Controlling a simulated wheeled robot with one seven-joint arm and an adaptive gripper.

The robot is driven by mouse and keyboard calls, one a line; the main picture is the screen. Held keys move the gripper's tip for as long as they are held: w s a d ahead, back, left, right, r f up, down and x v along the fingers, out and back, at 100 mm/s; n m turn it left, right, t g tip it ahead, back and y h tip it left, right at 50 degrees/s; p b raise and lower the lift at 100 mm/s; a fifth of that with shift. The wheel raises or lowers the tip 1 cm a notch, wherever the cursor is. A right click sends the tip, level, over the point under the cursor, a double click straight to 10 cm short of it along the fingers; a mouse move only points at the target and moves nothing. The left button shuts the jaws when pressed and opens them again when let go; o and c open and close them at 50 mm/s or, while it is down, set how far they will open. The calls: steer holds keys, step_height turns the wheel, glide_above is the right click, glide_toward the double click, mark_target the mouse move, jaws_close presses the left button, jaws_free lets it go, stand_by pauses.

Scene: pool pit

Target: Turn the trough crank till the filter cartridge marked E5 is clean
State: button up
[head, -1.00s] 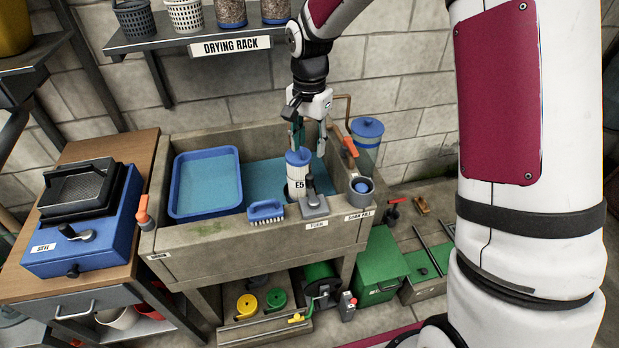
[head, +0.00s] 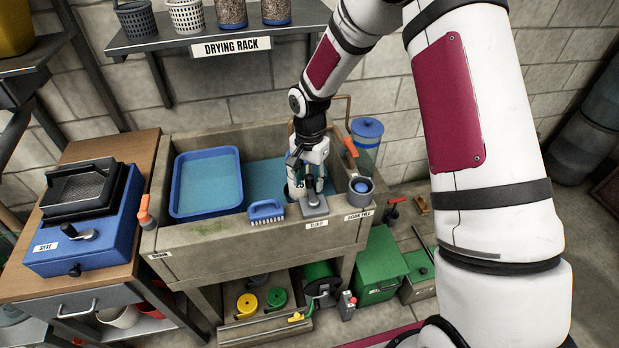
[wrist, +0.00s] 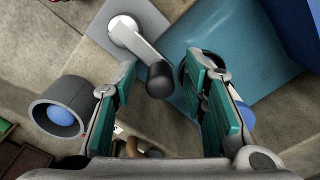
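The trough crank (head: 316,208) sits on the front rim of the stone trough (head: 215,247). In the wrist view its grey arm (wrist: 133,40) ends in a black knob (wrist: 158,82). My gripper (head: 310,186) is directly over the crank, pointing down. In the wrist view my gripper (wrist: 160,76) is open, with the teal-padded fingers on either side of the knob and gaps visible between. The E5 cartridge is mostly hidden behind my gripper in the head view; only a bit of blue (head: 291,191) shows there, and its label cannot be read.
A blue scrub brush (head: 266,209) lies on the rim left of the crank. A grey pot with blue inside (head: 360,191) stands close on the right. A blue tray (head: 207,150) fills the trough's left part. Orange-handled taps (head: 351,147) flank the trough.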

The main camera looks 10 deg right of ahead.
jaws_close()
